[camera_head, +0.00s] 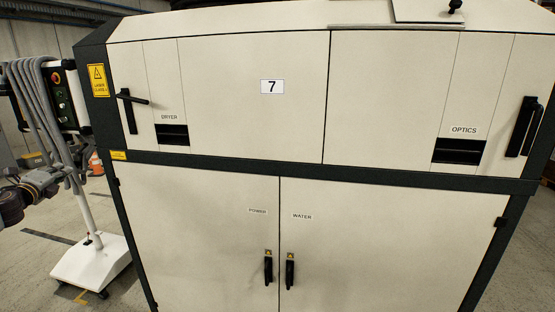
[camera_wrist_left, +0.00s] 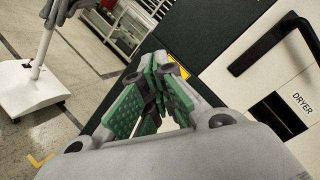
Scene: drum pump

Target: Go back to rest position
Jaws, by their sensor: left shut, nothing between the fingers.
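My left gripper (camera_head: 62,177) is at the left edge of the head view, in front of the control stand and to the left of the white cabinet. Its green-padded fingers (camera_wrist_left: 158,85) fill the middle of the left wrist view. They are shut with nothing between them. The white machine cabinet (camera_head: 230,110), marked 7, fills most of the head view, with its doors closed. The black DRYER handle (camera_head: 130,108) is on its upper left, and it also shows large in the left wrist view (camera_wrist_left: 262,45). My right gripper is not in view.
A control stand with a panel (camera_head: 66,95), grey hoses (camera_head: 30,85) and a white wheeled base (camera_head: 92,262) is left of the cabinet. Black handles (camera_head: 268,268) stick out from the lower doors. Bare floor (camera_head: 30,280) shows at the lower left.

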